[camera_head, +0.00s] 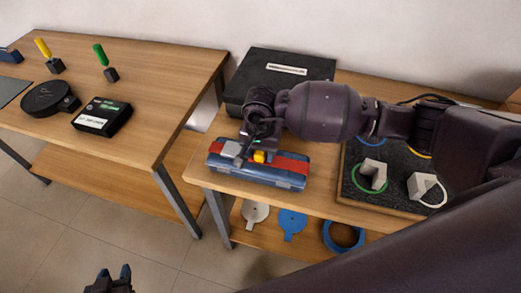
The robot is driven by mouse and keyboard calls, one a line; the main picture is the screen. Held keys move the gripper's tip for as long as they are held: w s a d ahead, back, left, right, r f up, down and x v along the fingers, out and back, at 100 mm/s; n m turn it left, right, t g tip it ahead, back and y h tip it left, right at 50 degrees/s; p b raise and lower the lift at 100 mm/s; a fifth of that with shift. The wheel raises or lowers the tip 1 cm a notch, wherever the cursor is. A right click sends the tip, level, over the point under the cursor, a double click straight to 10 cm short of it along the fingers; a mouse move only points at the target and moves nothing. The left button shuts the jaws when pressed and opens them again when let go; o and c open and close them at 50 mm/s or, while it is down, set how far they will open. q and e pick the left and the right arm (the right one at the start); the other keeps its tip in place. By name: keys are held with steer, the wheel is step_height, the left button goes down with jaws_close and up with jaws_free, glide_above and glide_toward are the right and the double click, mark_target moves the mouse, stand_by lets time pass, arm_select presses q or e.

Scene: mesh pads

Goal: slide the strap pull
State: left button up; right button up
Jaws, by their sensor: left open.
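A blue case (285,179) with a red strap (290,165) along its top lies near the front of the right table. A small yellow block (259,156), which looks like the strap pull, sits on the strap. A light grey piece (230,149) is just left of it. My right gripper (247,147) points down over the case, close to the grey piece and the yellow block. My arm hides part of the case top, and I cannot tell whether the fingers touch or grip anything. My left gripper (114,273) is open and empty, low over the floor at the bottom left.
A black case (280,68) stands behind the blue case. A dark board (360,198) with rings and grey blocks lies to the right. The left table (150,60) holds a black box, a round black device and yellow and green handles. Discs lie on the lower shelf.

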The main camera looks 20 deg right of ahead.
jaws_close()
steer(key=shift+w+a+b, duration=0.3)
steer(key=shift+a+b, duration=0.1)
steer(key=shift+b, duration=0.15)
steer(key=shift+w+a+f+b, duration=0.1)
steer(key=shift+w+a+b, duration=0.1)
steer(key=shift+a+b, duration=0.15)
steer(key=shift+w+a, duration=0.2)
steer(key=shift+a, duration=0.05)
steer(key=shift+o, duration=1)
jaws_free()
steer(key=shift+s, duration=0.1)
steer(key=shift+d, duration=0.15)
